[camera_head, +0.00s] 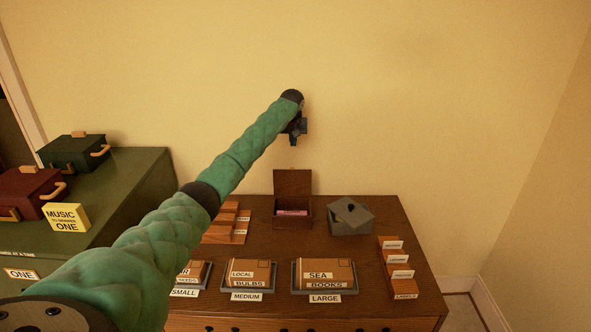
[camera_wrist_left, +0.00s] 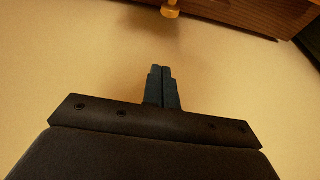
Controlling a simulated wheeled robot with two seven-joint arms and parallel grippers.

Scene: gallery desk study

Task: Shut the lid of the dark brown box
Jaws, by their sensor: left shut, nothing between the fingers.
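The dark brown box (camera_head: 279,220) stands at the back of the brown desk, with its lid (camera_head: 293,184) raised upright at the rear. Something pink lies inside. My left gripper (camera_head: 293,143) is shut and empty, above the raised lid and apart from it in the head view. In the left wrist view the shut fingers (camera_wrist_left: 161,68) point toward a small golden knob (camera_wrist_left: 170,10) at the top edge, beside brown wood that may be the lid. My right gripper is not in view.
A grey box (camera_head: 350,226) with a tilted lid stands right of the brown box. Labelled trays with parcels (camera_head: 324,274) line the desk front, and card holders (camera_head: 397,259) stand at right. A green cabinet (camera_head: 130,190) with cases is at left. The wall (camera_head: 450,100) is close behind.

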